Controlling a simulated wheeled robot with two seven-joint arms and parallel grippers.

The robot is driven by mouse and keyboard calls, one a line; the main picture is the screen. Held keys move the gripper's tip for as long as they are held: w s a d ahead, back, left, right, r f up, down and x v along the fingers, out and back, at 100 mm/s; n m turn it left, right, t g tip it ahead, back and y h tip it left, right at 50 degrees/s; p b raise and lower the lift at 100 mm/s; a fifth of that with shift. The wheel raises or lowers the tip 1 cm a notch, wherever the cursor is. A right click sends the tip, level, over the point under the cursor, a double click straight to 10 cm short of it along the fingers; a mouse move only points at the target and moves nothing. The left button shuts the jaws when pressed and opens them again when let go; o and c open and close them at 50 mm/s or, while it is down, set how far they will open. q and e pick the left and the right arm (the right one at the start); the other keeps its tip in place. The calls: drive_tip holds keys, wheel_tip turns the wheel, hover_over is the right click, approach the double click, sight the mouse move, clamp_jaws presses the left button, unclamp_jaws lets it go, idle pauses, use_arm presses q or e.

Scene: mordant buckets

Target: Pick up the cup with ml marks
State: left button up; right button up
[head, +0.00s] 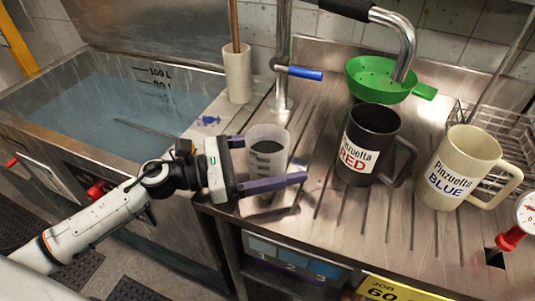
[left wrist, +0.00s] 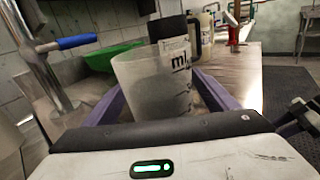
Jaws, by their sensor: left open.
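The cup with ml marks (head: 268,142) is a translucent cup with dark marks, upright on the steel drainboard in the head view. In the left wrist view the cup (left wrist: 155,88) stands between the fingers and shows "ml" lettering. My left gripper (head: 272,162) is open, with one purple finger on the far side of the cup and one on the near side. In the left wrist view the left gripper (left wrist: 165,90) has its fingers either side of the cup; I cannot tell if they touch it. My right gripper is not in view.
A dark mug marked RED (head: 370,140) and a cream mug marked BLUE (head: 455,165) stand to the right. A green strainer (head: 375,80) is behind, near the blue-levered tap (head: 300,72). A white cylinder (head: 237,75) stands behind left. A water-filled basin (head: 100,110) lies left.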

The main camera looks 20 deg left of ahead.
use_arm(q)
drive_tip(key=shift+w+d, duration=0.2)
drive_tip(key=shift+d, duration=0.1)
drive_tip(key=c, duration=1.2)
drive_tip(key=shift+c, duration=1.3)
drive_tip(key=shift+r, duration=0.15)
